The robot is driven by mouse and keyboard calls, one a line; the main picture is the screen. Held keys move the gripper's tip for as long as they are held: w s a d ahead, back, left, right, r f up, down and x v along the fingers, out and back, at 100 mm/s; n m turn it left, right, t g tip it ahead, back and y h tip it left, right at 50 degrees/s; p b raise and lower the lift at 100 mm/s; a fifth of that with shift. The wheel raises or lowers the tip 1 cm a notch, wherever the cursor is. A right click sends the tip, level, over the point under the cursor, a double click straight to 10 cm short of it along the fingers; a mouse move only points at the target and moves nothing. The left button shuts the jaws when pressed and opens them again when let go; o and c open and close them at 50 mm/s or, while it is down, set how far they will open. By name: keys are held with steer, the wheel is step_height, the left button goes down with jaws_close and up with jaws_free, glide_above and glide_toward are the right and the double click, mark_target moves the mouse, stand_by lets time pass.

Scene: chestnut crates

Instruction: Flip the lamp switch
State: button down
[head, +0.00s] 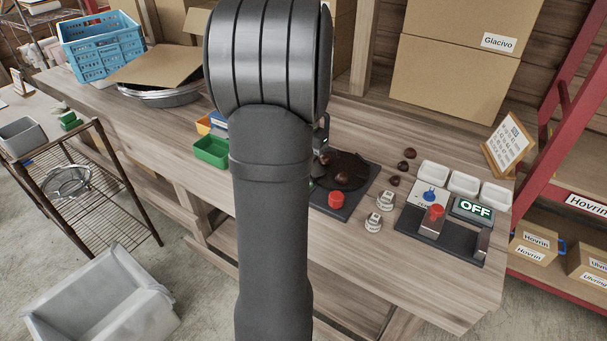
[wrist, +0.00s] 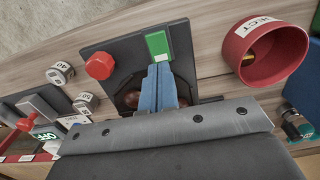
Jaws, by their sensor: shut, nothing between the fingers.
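A dark switch unit (head: 420,252) with a red-topped lever (head: 436,212) and a lit OFF sign (head: 475,208) stands at the right end of the bench. Behind the lever is a small white panel with a blue toggle (head: 430,193); its label is too small to read, so I cannot tell which is the lamp switch. In the wrist view the OFF sign (wrist: 47,136) and red lever top (wrist: 27,121) show at the left edge. My gripper (wrist: 160,68) is shut and empty above a dark plate device, well apart from the switch unit. My arm hides it in the head view.
The dark plate device (head: 351,203) holds chestnuts and has a red knob (head: 336,200). Two numbered weights (head: 374,222) stand between it and the switch unit. White trays (head: 463,183) line the back. A red cup (wrist: 243,70) is at right in the wrist view.

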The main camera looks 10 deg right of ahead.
step_height(320, 180, up, 9)
steer(key=shift+w+d, duration=0.15)
steer(key=shift+f, duration=0.1)
steer(key=f, duration=0.4)
steer(key=a+f, duration=0.1)
steer(key=f, duration=0.4)
steer(key=s+f, duration=0.1)
steer(key=f, duration=0.4)
steer(key=shift+s+a+f, duration=0.1)
steer(key=shift+a, duration=0.05)
steer(key=shift+s+a+f, duration=0.1)
steer(key=shift+f, duration=0.15)
stand_by(0.5)
